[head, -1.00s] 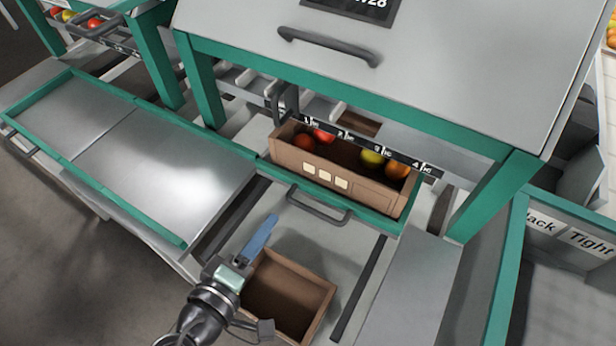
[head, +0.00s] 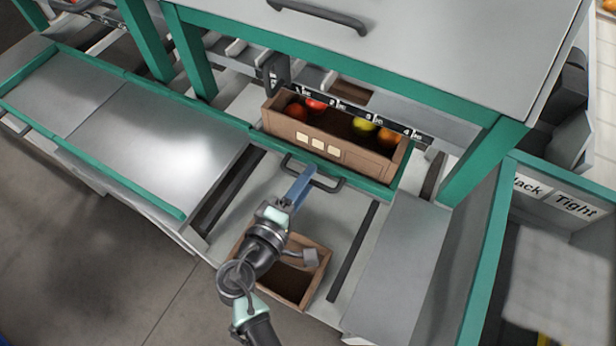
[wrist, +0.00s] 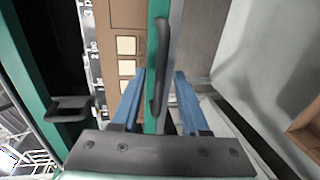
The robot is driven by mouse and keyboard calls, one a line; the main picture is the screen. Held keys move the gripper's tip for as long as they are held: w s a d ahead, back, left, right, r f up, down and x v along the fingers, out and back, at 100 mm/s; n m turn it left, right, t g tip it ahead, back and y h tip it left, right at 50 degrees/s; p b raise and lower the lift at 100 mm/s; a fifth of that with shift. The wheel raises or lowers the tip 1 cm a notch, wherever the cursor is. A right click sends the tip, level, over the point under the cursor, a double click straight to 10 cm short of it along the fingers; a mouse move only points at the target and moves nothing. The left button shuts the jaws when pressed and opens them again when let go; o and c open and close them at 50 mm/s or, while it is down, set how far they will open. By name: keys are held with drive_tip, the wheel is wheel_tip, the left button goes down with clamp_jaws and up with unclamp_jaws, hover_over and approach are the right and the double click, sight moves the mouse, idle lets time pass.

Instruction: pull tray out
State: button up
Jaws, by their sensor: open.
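The tray (head: 372,192) has a green front edge and a dark bar handle (head: 330,187), and sits under the grey-topped bench. It carries a brown box (head: 335,157) with several red, yellow and orange tomatoes. My gripper (head: 306,174) is open at the handle, its blue fingers partly covering it in the head view. In the wrist view the handle (wrist: 162,65) and green edge (wrist: 152,40) lie between the two spread fingers (wrist: 159,78). I cannot tell whether a finger touches the handle.
A second, open brown box (head: 323,272) stands below my wrist, in front of the tray. A dark rail (head: 355,255) runs at its right. Flat metal panels (head: 150,145) lie left.

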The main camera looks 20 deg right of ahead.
drive_tip(key=shift+w+d+f, duration=0.1)
drive_tip(key=shift+w+d, duration=0.2)
drive_tip(key=shift+d, duration=0.1)
clamp_jaws()
idle(1.3)
